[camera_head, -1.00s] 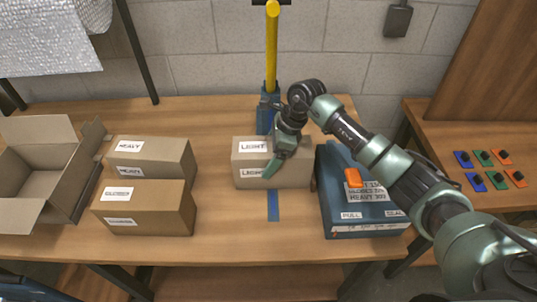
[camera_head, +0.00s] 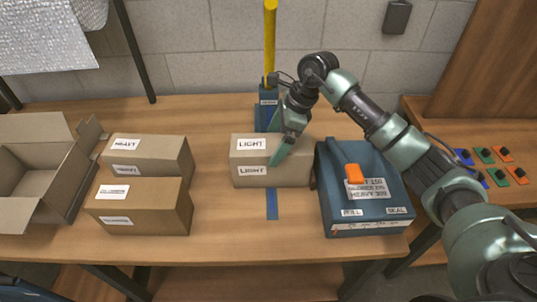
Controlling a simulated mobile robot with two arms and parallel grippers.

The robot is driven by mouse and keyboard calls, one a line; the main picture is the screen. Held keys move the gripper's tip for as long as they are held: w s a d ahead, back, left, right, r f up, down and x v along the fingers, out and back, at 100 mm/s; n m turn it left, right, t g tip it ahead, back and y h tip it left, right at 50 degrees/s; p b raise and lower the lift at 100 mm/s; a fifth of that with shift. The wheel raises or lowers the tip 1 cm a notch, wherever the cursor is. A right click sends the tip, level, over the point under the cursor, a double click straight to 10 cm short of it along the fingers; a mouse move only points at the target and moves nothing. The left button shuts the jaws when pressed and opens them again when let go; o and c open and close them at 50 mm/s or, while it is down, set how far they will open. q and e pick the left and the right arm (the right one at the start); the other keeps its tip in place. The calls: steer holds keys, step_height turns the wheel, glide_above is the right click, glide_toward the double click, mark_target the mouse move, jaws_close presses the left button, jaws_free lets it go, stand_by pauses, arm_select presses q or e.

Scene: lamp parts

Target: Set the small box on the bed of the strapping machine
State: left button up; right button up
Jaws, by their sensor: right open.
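A small tan box labelled LIGHT (camera_head: 250,172) sits upright on the table, in front of a blue block with a yellow post (camera_head: 269,100). A blue strip (camera_head: 272,204) runs out from under its front. A blue machine unit (camera_head: 368,212) with PULL and SEAL labels and an orange handle (camera_head: 354,174) stands just right of the box. My right gripper (camera_head: 281,152) is open, at the box's top front edge. A green finger overlaps the box's front face; I cannot tell whether it touches. My left gripper is not in view.
Two HEAVY boxes, one behind (camera_head: 165,154) and one in front (camera_head: 165,195), stand at the left. An open carton (camera_head: 30,190) is at the far left. Coloured tags (camera_head: 502,152) lie on a side table at the right. The table front is clear.

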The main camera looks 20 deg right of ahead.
steer(key=b+v, duration=0.1)
steer(key=v, duration=0.5)
steer(key=shift+d+r, duration=0.15)
